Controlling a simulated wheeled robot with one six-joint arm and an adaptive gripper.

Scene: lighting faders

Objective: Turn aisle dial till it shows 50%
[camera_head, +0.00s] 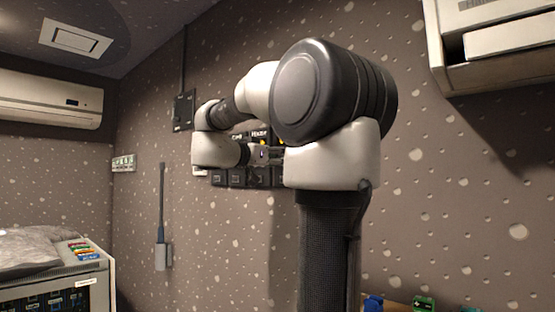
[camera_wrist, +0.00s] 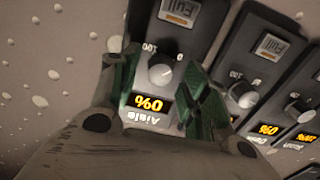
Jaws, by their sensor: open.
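My gripper (camera_wrist: 160,76) is open, with one green-padded finger on each side of the dial. I cannot tell whether the fingers touch it. In the head view my arm hides most of the panel row, and the dial cannot be made out.
Close beside it are more panels, each with a knob (camera_wrist: 242,95), another knob (camera_wrist: 297,111) and orange displays (camera_wrist: 267,129) reading 0%. In the head view, a wall cabinet (camera_head: 490,50) hangs at upper right and a dark box (camera_head: 184,110) is on the wall left of my arm.

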